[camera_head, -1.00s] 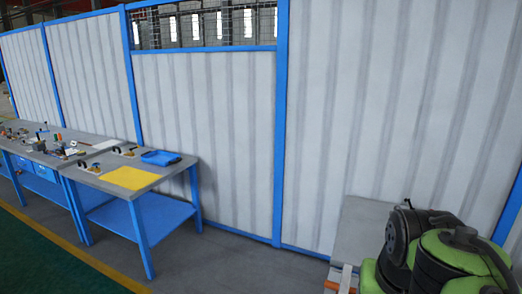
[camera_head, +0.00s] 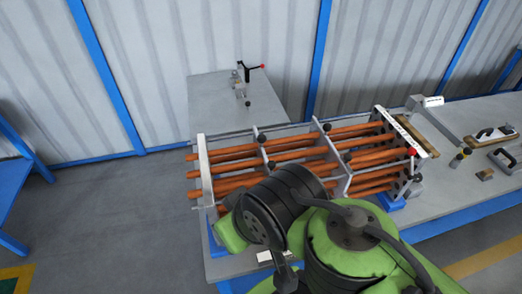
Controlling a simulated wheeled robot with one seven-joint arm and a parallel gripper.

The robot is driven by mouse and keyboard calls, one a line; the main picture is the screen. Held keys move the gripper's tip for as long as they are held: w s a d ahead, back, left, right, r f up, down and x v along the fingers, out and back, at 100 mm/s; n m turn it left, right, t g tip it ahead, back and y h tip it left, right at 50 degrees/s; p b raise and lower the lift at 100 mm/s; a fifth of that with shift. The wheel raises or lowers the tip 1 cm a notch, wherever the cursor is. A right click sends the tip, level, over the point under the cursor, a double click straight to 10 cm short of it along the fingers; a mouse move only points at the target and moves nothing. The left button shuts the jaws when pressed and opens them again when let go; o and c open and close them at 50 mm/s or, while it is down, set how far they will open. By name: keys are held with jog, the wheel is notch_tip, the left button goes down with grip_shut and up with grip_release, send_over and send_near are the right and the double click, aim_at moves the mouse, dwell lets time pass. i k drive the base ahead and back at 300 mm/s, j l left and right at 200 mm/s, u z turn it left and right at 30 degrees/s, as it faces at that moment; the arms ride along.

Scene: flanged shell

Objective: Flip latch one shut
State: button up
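A rack of copper-coloured tubes (camera_head: 295,153) runs between a light end plate (camera_head: 204,168) on the left and a dark, holed end plate (camera_head: 402,140) on the right. Black knobs (camera_head: 262,138) stand on its cross plates. A red knob (camera_head: 411,152) shows at the right end plate. My green and black arm covers the rack's front middle. My gripper is not in view.
The rack sits on a grey bench (camera_head: 455,197) with blue edging. To its right are a metal bracket (camera_head: 440,127), a black-handled tool (camera_head: 495,132) and small parts. A corrugated wall (camera_head: 240,35) with blue posts stands behind. Open grey floor (camera_head: 110,215) lies left.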

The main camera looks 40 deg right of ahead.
aim_at(272, 164)
jog(key=z, duration=1.1)
jog(key=k+j, duration=0.35)
jog(key=j, duration=0.15)
jog(key=k+j, duration=0.35)
jog(key=i+j, duration=0.1)
jog(key=j, duration=0.95)
jog(key=i+j+z, duration=0.1)
jog(key=j, duration=1)
jog(key=i+j, duration=0.1)
jog(key=i, duration=0.6)
jog(key=i+j, duration=0.1)
jog(key=i, duration=0.6)
jog(key=i+l+z, duration=0.1)
jog(key=i+l, duration=0.2)
